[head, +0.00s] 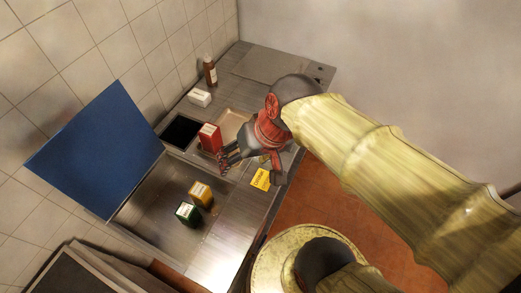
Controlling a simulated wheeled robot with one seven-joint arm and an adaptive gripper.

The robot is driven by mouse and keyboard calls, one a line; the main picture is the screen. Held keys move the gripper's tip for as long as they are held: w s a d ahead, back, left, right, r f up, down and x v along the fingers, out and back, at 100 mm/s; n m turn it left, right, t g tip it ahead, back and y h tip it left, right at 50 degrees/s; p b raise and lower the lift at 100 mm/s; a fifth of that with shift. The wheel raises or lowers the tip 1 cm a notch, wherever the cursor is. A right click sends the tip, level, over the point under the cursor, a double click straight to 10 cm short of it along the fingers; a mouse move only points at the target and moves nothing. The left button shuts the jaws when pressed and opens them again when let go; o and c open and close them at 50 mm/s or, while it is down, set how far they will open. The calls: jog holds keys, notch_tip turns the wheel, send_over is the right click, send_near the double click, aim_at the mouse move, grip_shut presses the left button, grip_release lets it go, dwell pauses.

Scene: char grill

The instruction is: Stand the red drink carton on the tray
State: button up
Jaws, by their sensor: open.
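The red drink carton (209,138) stands upright on or beside the left edge of the beige tray (232,118). Its base is close to my fingers, and I cannot tell whether it rests on the tray. My gripper (226,161) is open, just below and right of the carton in the head view. Whether a finger touches the carton is unclear. My gripper and wrist hide the near right part of the tray.
A yellow carton (201,193) and a green carton (187,212) stand nearer on the metal counter. A yellow packet (260,179) lies near the counter edge. A dark square well (181,131), a white box (199,97), a brown bottle (210,70) and a blue panel (95,150) are left and behind.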

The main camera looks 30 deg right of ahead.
jog(key=d+r+n, duration=0.1)
jog(key=s+d+r+t+h, duration=0.1)
jog(key=d+r+n+h, duration=0.1)
jog(key=shift+s+d+r+n, duration=0.15)
jog(key=shift+s+n, duration=0.1)
jog(key=shift+n, duration=0.05)
notch_tip(320, 180, down, 12)
jog(key=b, duration=1.2)
jog(key=shift+f, duration=0.25)
